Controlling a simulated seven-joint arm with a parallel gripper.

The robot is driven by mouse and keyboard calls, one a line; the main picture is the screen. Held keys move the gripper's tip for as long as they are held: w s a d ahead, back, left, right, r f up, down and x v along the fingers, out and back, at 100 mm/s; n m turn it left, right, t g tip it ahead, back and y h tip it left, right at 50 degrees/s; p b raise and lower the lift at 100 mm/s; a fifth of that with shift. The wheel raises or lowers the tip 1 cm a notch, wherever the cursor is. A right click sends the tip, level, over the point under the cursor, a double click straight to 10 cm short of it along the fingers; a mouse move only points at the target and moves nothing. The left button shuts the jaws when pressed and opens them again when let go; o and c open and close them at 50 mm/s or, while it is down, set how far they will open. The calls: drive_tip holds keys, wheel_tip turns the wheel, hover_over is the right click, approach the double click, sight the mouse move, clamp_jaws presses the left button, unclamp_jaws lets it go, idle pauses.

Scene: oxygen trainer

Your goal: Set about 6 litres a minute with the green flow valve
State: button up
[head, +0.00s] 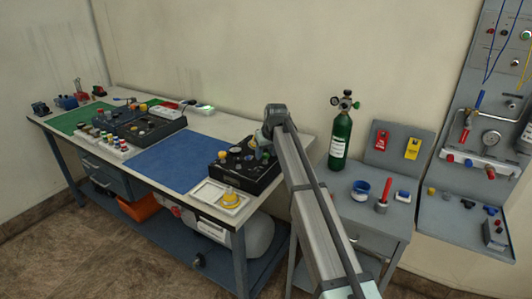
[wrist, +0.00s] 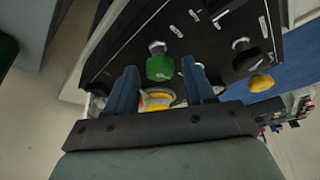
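The green flow valve (wrist: 159,66) is a faceted green knob on a black panel box (wrist: 228,45). In the wrist view it appears at and just beyond the gap between my gripper's fingertips (wrist: 160,65). The two blue fingers are apart, with visible space on both sides of the knob, and I see no contact. In the head view my gripper (head: 262,141) is over the back right of the black box (head: 232,178) on the workbench. My arm hides part of the box there. No flow reading is legible.
A white tray with a yellow piece (head: 237,199) lies in front of the box. The blue mat (head: 180,163) is bare. A green cylinder (head: 341,138) stands right.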

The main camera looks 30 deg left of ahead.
drive_tip(key=shift+o, duration=0.2)
drive_tip(key=shift+r, duration=0.15)
drive_tip(key=v, duration=1.3)
drive_tip(key=shift+r, duration=0.25)
